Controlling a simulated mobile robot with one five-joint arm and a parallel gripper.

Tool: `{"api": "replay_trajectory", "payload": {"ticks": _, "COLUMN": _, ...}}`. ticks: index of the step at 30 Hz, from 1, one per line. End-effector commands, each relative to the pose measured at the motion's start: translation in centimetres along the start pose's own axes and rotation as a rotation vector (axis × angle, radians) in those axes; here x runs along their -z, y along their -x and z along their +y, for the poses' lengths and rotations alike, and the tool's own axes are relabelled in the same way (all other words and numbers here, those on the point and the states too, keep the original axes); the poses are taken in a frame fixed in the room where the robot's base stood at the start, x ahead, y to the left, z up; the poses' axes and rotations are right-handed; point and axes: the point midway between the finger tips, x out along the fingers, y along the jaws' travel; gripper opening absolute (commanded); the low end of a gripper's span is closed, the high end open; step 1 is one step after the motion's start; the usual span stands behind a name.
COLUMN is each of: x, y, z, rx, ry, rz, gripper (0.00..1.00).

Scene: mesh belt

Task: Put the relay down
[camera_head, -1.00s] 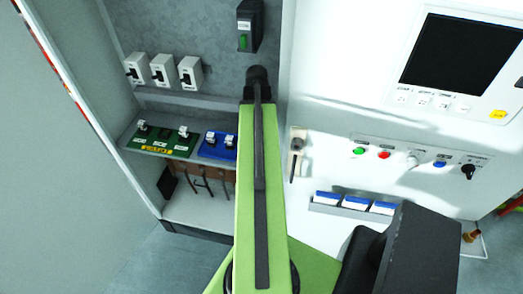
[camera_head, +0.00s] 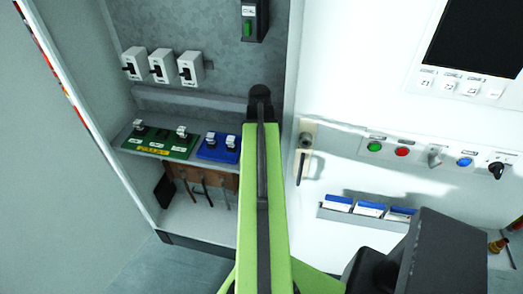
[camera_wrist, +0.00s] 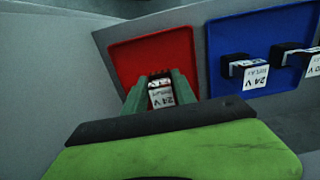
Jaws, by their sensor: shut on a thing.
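My gripper (camera_wrist: 160,97) is shut on a relay (camera_wrist: 161,95) with a white "24 V" label, seen in the wrist view. The relay is in front of the red tray (camera_wrist: 150,52); I cannot tell whether it touches the tray. No other relay shows on the visible part of the red tray. In the head view my green arm hides the gripper, the held relay and the red tray.
A blue tray (camera_wrist: 225,83) with relays, including one labelled relay (camera_wrist: 243,70), stands right of the red tray. In the head view, the blue tray (camera_head: 218,155) and a green tray (camera_head: 160,152) sit on the cabinet shelf. White switches (camera_head: 162,66) are above.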

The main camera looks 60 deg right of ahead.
Motion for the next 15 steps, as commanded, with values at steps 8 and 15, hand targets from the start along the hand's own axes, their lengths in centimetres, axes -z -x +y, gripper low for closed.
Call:
{"api": "replay_trajectory", "payload": {"ticks": 8, "x": -0.01, "y": -0.2, "z": -0.04, "rx": 0.0, "ry": 0.001, "rz": 0.0, "gripper": 0.0}}
{"api": "replay_trajectory", "payload": {"ticks": 15, "x": -0.03, "y": -0.04, "z": -0.06, "rx": 0.0, "ry": 0.001, "rz": 0.0, "gripper": 0.54}}
